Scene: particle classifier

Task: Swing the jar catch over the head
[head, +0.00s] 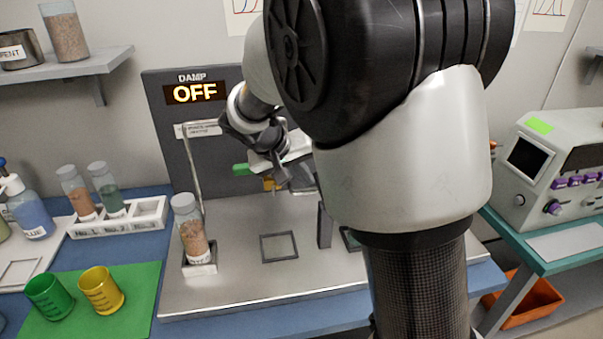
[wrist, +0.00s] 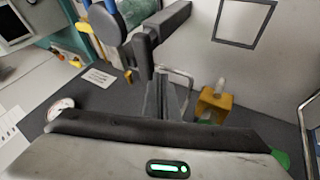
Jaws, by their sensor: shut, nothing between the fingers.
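My gripper (head: 280,181) is shut and empty, in front of the upright dark panel (head: 168,125) of the classifier. In the wrist view its fingertips (wrist: 160,78) show above the gripper body. A yellow block (wrist: 213,103) with a pale round piece on it is right of the fingers, apart from them; it is partly hidden behind my gripper in the head view (head: 269,184). A thin metal loop (wrist: 184,73) shows just behind the fingers. I cannot tell for sure which part is the jar catch or the head.
A capped jar of brown grains (head: 192,234) stands in a holder on the metal plate (head: 235,280). A square outline (head: 279,247) marks the plate. A dark post (wrist: 141,55) stands close to the fingers. The panel display (head: 194,92) reads OFF. Cups stand on a green mat (head: 140,290).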

